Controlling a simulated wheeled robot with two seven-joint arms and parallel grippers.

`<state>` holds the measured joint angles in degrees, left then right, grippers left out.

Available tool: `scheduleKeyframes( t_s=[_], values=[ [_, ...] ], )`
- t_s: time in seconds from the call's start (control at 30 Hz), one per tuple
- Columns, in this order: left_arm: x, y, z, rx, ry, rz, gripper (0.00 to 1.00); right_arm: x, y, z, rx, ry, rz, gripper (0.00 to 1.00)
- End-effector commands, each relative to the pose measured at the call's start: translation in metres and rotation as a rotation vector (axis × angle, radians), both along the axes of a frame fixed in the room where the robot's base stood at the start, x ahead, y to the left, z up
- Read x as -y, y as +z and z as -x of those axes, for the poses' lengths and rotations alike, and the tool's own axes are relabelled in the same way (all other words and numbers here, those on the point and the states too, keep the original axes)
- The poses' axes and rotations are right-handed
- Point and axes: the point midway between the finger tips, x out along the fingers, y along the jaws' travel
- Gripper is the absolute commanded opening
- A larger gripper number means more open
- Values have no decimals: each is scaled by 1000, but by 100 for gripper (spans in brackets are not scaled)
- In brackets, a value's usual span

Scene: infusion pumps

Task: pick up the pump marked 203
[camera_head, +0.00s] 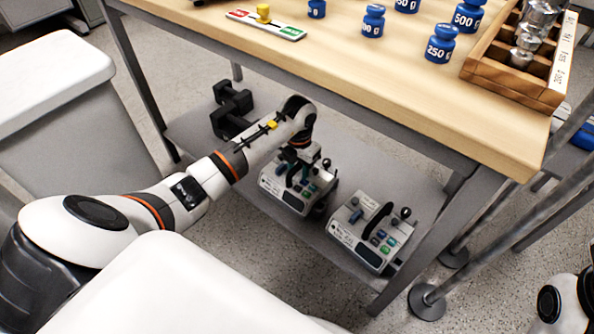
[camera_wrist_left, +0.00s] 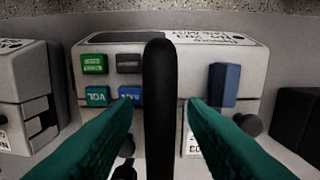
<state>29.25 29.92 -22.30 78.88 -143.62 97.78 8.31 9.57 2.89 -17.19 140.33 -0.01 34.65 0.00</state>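Two pale infusion pumps with coloured buttons and black handles sit on the grey lower shelf. The left pump (camera_head: 285,197) is under my left gripper (camera_head: 301,172); the right pump (camera_head: 352,242) stands apart from it. In the left wrist view, the pump's body (camera_wrist_left: 258,60) faces me with green and blue buttons. Its black handle (camera_wrist_left: 160,110) stands between the teal fingers of my left gripper (camera_wrist_left: 160,108), which is open with a gap on each side. My right gripper is out of view.
The wooden tabletop (camera_head: 330,70) overhangs the shelf (camera_head: 190,130). A black dumbbell (camera_head: 231,110) lies left of the pumps. Blue weights (camera_head: 440,44) and a wooden box (camera_head: 520,85) stand on the table. A metal table leg (camera_head: 440,240) is right of the pumps.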

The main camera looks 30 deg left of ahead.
Motion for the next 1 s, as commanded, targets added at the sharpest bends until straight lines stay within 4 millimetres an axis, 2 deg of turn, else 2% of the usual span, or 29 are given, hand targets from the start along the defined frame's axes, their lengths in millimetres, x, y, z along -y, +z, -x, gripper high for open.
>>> scheduleKeyframes(
  t_s=[0.03,0.27,1.0],
  values=[
    [0,0,0,0,0,0,39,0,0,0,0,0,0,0],
    [0,0,0,0,0,0,1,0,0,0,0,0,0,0],
    [0,0,0,-1,0,0,0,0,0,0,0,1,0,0]
  ],
)
